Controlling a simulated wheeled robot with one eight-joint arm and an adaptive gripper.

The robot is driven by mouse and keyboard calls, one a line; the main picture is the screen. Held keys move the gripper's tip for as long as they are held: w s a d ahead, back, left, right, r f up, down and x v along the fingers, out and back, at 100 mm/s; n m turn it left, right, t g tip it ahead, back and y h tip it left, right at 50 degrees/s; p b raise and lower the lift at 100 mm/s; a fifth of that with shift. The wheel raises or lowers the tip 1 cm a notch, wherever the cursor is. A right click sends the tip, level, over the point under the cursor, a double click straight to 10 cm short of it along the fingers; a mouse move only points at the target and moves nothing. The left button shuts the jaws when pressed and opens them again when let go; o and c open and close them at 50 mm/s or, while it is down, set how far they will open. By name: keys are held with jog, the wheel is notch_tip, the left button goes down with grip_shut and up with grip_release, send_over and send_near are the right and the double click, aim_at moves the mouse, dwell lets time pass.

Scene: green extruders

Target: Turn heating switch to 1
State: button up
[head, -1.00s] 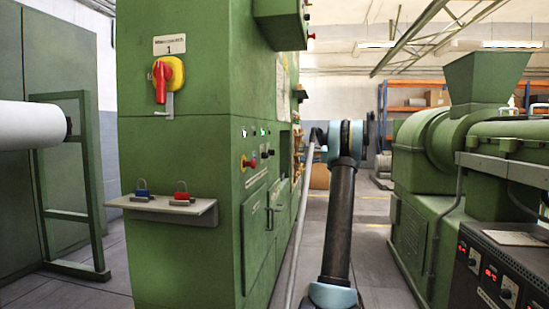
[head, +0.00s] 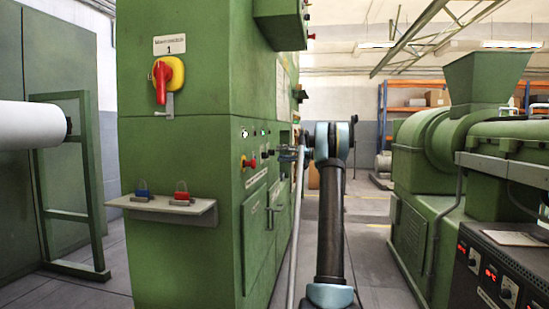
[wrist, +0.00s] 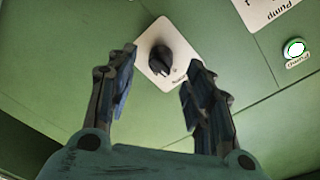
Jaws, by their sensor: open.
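A black rotary switch (wrist: 161,64) on a white plate is set in a green panel, at the upper middle of the wrist view. The small lettering on its plate is too blurred to read surely. My gripper (wrist: 162,58) is open, with one finger to the left of the switch and one to the right, and nothing between them is gripped. I cannot tell how far the fingertips are from the panel. In the head view my gripper (head: 288,153) is at the right side face of the green cabinet (head: 180,235), and the switch cannot be made out there.
A white label reading "Pump" (wrist: 268,12) and a lit green-rimmed button (wrist: 295,49) are at the wrist view's upper right. A red-handled main switch (head: 160,82) and a shelf (head: 163,207) with padlocks are on the cabinet front.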

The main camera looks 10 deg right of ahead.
aim_at(272, 152)
jog(key=shift+x, duration=2.2)
